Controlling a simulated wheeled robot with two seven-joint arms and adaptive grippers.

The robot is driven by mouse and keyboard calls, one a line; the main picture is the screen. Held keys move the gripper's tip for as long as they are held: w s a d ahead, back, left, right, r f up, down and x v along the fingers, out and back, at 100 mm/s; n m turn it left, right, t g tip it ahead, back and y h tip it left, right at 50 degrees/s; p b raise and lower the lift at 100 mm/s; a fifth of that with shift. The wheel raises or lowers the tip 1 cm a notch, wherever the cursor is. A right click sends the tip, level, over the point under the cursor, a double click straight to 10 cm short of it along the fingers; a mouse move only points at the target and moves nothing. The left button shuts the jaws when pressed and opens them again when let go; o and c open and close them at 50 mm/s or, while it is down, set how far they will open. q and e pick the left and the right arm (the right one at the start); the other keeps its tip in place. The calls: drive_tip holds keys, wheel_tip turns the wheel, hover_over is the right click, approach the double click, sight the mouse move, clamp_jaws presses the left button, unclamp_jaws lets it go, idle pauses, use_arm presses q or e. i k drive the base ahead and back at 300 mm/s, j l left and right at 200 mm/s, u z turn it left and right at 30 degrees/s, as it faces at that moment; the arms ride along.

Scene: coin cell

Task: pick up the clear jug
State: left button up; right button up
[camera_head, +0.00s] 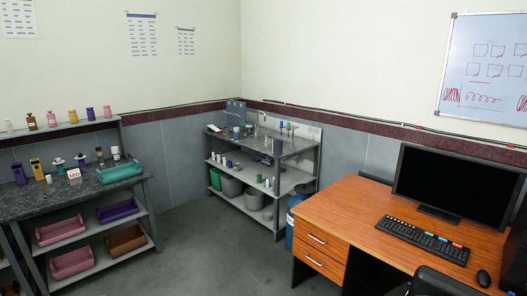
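I cannot make out a clear jug for certain; items at this distance are small. The corner bench (290,148) carries small bottles and other items on its top, too small to tell apart. The left bench (30,204) holds bottles, small devices and a teal tray (120,172). Neither of my grippers shows in the head view.
A wooden desk (345,205) with a monitor (458,188), keyboard (424,240) and mouse (484,278) stands at the right. A dark chair (445,284) is at the bottom right. A blue container (291,225) stands beside the desk. The grey floor (205,255) between the benches and desk is clear.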

sight(278, 147)
drive_tip(key=i, duration=0.85)
drive_tip(key=i+u, duration=0.15)
drive_tip(key=i, duration=0.7)
drive_tip(key=i+u, duration=0.25)
drive_tip(key=i, duration=0.6)
drive_tip(key=i+u, duration=0.3)
drive_tip(key=i, duration=0.55)
